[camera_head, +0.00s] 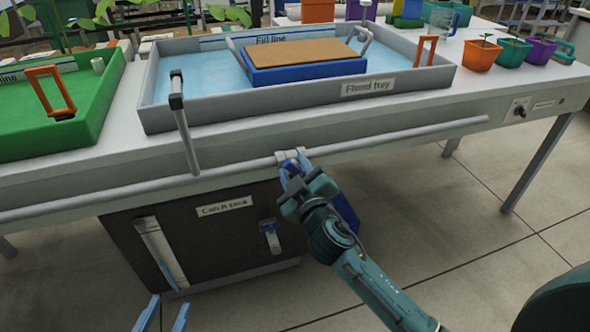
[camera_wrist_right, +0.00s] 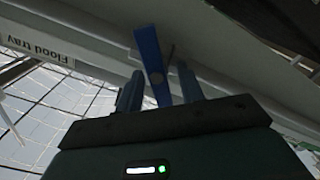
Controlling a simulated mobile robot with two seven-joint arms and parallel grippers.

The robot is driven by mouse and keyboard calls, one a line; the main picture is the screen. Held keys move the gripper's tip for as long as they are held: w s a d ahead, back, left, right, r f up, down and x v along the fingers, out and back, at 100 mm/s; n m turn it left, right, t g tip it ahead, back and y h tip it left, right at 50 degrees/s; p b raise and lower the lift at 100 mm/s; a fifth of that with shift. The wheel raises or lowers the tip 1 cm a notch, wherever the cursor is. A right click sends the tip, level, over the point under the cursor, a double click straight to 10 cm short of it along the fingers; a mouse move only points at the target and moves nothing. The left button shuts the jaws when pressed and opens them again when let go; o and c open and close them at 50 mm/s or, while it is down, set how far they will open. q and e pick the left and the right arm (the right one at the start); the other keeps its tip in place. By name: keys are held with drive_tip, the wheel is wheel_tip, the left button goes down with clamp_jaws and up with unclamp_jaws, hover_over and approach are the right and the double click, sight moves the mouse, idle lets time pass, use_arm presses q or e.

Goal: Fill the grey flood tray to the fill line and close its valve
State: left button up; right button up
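The grey flood tray (camera_head: 190,118) stands on the bench in the head view and holds light blue water (camera_head: 195,75). A "Fill line" strip (camera_head: 272,39) runs along its back wall; I cannot tell exactly how the water level sits against it. My right gripper (camera_head: 291,165) is at the pipe below the tray's front. In the right wrist view a blue valve lever (camera_wrist_right: 149,55) stands between its fingers, which are apart with a gap visible beside the lever. The valve body is mostly hidden. My left gripper (camera_head: 163,314) is empty, fingers apart, at the bottom edge.
A blue tray with a brown mat (camera_head: 300,53) sits in the flood tray. A green tray (camera_head: 55,135) is at left, potted seedlings (camera_head: 481,54) at right. A dark catch tank (camera_head: 205,245) with a blue-handled valve (camera_head: 270,238) stands under the bench. A rail (camera_head: 400,140) runs along the front.

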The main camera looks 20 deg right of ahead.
drive_tip(key=s, duration=1.3)
drive_tip(key=shift+d, duration=0.25)
idle(6.5)
